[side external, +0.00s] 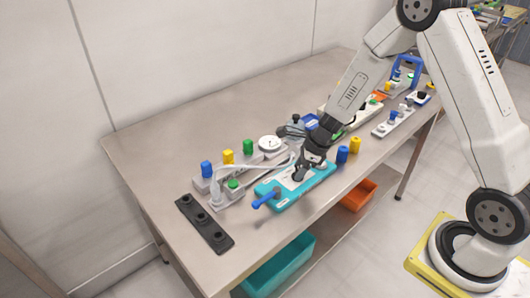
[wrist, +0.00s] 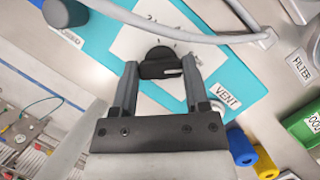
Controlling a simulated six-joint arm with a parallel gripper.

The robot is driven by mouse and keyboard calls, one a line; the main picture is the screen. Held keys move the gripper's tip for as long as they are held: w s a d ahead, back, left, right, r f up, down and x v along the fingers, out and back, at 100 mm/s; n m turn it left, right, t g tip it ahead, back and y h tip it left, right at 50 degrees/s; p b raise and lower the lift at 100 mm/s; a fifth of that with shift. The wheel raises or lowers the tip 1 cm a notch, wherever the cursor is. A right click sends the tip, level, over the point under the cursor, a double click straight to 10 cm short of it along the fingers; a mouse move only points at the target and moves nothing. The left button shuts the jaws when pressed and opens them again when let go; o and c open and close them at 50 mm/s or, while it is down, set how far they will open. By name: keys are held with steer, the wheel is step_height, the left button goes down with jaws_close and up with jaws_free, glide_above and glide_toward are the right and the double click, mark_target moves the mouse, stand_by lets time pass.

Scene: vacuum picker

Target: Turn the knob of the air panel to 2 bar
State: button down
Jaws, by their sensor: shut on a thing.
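The air panel (side external: 318,180) is a teal plate lying on the bench. It also fills the top of the wrist view (wrist: 100,40), with a white scale plate (wrist: 135,38) and a label reading VENT. The black knob (wrist: 158,56) stands on the scale plate, with a short white mark on its near side. My gripper (wrist: 160,67) is shut on the knob, one finger on each side of it. In the side view my gripper (side external: 299,174) is down at the panel and hides the knob. The scale numbers are too small or covered to read.
A blue lever (side external: 265,200) stands at the panel's left end. A pale hose (wrist: 190,38) arches over the panel. A round gauge (side external: 270,143) and blue, yellow and green caps stand behind. Blue (side external: 342,154) and yellow (side external: 355,145) cylinders stand to the right. The bench's back left is clear.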

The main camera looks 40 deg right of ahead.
steer(key=shift+n, duration=0.5)
steer(key=n+g, duration=0.1)
steer(key=n, duration=0.2)
steer(key=shift+w+n+g+y, duration=0.1)
steer(key=shift+n+g+y, duration=0.2)
steer(key=shift+y, duration=0.1)
steer(key=n, duration=0.2)
steer(key=n+g, duration=0.1)
steer(key=n, duration=0.1)
steer(key=shift+n+g, duration=0.3)
steer(key=n+g, duration=0.1)
steer(key=n, duration=0.3)
steer(key=shift+w+g, duration=0.15)
steer(key=shift+g, duration=0.25)
steer(key=n+g, duration=0.1)
steer(key=n, duration=0.3)
steer(key=shift+n+h, duration=0.4)
steer(key=shift+g, duration=0.3)
steer(key=shift+c, duration=0.4)
jaws_free()
